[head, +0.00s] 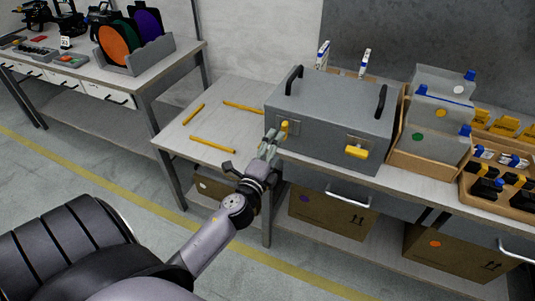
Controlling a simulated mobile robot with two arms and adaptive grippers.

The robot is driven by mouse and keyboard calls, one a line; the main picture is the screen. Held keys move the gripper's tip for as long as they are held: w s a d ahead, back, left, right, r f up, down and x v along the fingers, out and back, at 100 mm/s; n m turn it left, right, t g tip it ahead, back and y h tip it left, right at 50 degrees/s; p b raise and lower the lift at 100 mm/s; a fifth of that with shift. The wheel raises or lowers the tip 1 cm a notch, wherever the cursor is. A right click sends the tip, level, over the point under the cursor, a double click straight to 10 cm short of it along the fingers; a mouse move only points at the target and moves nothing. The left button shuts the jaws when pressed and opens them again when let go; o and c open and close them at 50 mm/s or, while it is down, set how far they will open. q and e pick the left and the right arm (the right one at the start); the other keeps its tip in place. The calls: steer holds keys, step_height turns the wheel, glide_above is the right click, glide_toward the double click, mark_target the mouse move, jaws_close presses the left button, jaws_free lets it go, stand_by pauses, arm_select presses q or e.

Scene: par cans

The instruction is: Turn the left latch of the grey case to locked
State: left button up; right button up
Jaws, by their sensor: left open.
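The grey case (325,108) stands on the workbench, lid down, with two black handles on top. Its left latch (284,127) is a yellow lever on a plate on the front face; it looks roughly upright and is partly hidden by my gripper. The right latch (357,152) is a yellow lever lying roughly sideways. My left gripper (271,140) is open, with its fingertips at the front of the case just beside and below the left latch. I cannot tell whether they touch it. My right gripper is not in view.
Several yellow sticks (212,144) lie on the bench (178,133) left of the case. A wooden tray (413,165) with clear containers stands close right of the case, and another crate (490,206) holds small parts. Cardboard boxes (329,213) sit on the lower shelf.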

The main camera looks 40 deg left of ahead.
arm_select(q)
steer(key=v, duration=0.6)
steer(key=shift+d, duration=0.1)
stand_by(0.3)
steer(key=s+d+f+n+g+h, duration=0.1)
steer(key=s+d+f+n+g, duration=0.15)
steer(key=f, duration=0.85)
steer(key=s+d+f+n+g+h, duration=0.1)
steer(key=s+f+n+g, duration=0.2)
steer(key=f, duration=0.8)
steer(key=s+d+f+n+g, duration=0.15)
steer(key=s+f, duration=0.25)
steer(key=f, duration=0.7)
steer(key=s+d+f+n+g, duration=0.1)
steer(key=s+f+n+g, duration=0.1)
steer(key=s+f, duration=0.4)
steer(key=s+d+f+n+g+h, duration=0.1)
steer(key=s+f+g, duration=0.3)
steer(key=s, duration=1)
steer(key=s+d+f+n+g+h, duration=0.1)
steer(key=s+d+f+n+g, duration=0.2)
steer(key=s+f, duration=0.6)
steer(key=shift+s+d+f+g, duration=0.25)
steer(key=shift+s+f+g, duration=0.05)
steer(key=shift+s, duration=0.35)
